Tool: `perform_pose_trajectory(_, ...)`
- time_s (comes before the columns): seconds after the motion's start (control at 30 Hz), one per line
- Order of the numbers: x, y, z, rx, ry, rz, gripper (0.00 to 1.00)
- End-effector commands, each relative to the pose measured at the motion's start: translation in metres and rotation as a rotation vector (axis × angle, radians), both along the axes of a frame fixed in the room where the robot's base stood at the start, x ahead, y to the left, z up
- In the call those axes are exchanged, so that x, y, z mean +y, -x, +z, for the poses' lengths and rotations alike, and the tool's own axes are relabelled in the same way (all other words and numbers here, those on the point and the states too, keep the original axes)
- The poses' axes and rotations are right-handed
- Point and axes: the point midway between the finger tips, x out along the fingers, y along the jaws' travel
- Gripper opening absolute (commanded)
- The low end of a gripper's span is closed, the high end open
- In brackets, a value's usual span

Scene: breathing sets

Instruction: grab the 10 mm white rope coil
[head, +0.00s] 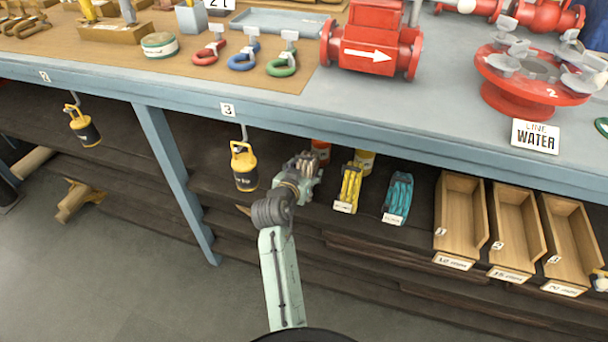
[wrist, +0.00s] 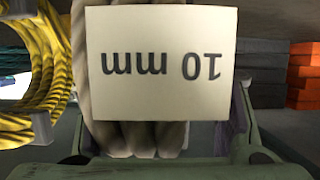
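The 10 mm white rope coil (wrist: 160,140) is a beige-white coil filling the middle of the wrist view. A pale tag reading "10 mm" upside down covers much of it. My gripper (wrist: 160,128) shows at the bottom of the wrist view, its fingers apart on either side of the coil. A gap shows between the coil and the right finger; whether the left finger touches it I cannot tell. In the head view my gripper (head: 306,165) is at the shelf under the workbench, and I cannot make out the white coil behind it.
A yellow rope coil (head: 349,187) stands close to the right of my gripper; it also fills the left of the wrist view (wrist: 38,70). A teal coil (head: 398,198) and wooden bins (head: 461,215) follow. A yellow-black weight (head: 244,167) hangs left. The bench edge (head: 300,118) is above.

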Motion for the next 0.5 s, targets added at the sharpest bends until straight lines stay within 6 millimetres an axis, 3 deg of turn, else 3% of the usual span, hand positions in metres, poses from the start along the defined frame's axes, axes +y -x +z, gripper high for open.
perform_pose_trajectory(0.5, 0.0002, 0.0004, 0.0001, 0.0, 0.0, 0.0, 0.22)
